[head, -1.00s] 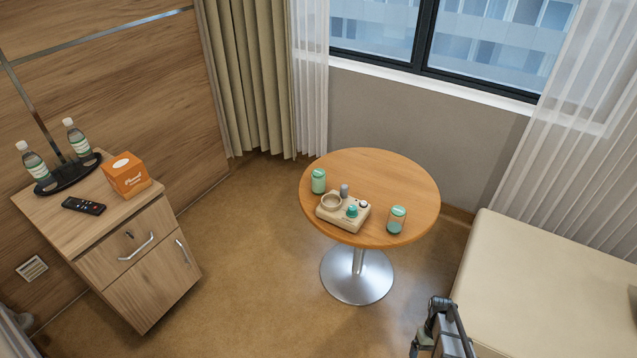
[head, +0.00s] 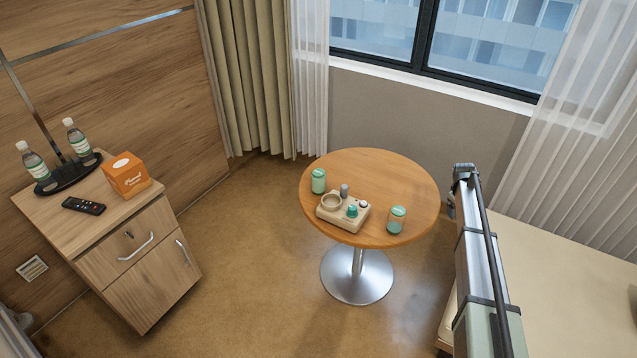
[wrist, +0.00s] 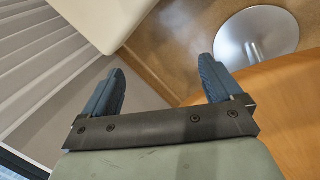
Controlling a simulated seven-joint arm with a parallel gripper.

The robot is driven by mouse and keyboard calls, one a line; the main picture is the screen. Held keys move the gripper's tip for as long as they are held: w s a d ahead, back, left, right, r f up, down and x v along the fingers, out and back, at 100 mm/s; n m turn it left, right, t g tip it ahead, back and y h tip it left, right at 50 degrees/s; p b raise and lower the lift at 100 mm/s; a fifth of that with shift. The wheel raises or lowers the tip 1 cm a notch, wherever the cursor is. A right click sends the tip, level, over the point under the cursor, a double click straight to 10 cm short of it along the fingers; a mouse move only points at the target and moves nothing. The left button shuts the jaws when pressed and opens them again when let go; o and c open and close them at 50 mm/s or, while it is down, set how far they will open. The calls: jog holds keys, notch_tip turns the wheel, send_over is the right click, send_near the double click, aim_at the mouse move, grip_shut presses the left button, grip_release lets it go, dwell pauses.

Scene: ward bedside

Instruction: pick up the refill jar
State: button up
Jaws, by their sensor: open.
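Two jars stand upright on the round wooden table in the head view. One is a green jar (head: 318,181) at the table's left side; the other is a clear-sided jar with a teal lid (head: 397,219) near the right front edge. I cannot tell for sure which is the refill jar. My gripper (wrist: 163,66) is open in the wrist view, with two blue-grey fingers apart and nothing between them. It is beside the table, apart from both jars; no jar shows in the wrist view. In the head view my arm at the right mostly hides it.
The round table (head: 400,180) also bears a beige holder (head: 335,215) with a ring, a teal knob and small pieces, between the jars. The table edge (wrist: 285,105) is close at right in the wrist view. A padded cream bench (head: 580,275) stands right; a cabinet (head: 110,225) stands left.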

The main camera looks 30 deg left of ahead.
jog(key=w+a+r+t, duration=0.1)
jog(key=w+a+r, duration=0.3)
jog(key=w+r, duration=0.25)
jog(key=n+g+y, duration=0.2)
jog(key=n+g, duration=0.2)
jog(key=n, duration=0.1)
send_near(319, 180)
jog(key=w, duration=0.1)
jog(key=w+a, duration=0.1)
jog(key=w+r, duration=0.1)
jog(key=shift+a+r, duration=0.1)
jog(key=shift+a, duration=0.15)
jog(key=shift+s+a, duration=0.15)
jog(key=shift+s, duration=0.1)
jog(key=shift+f, duration=0.3)
notch_tip(319, 180, down, 13)
jog(key=shift+w+f, duration=0.1)
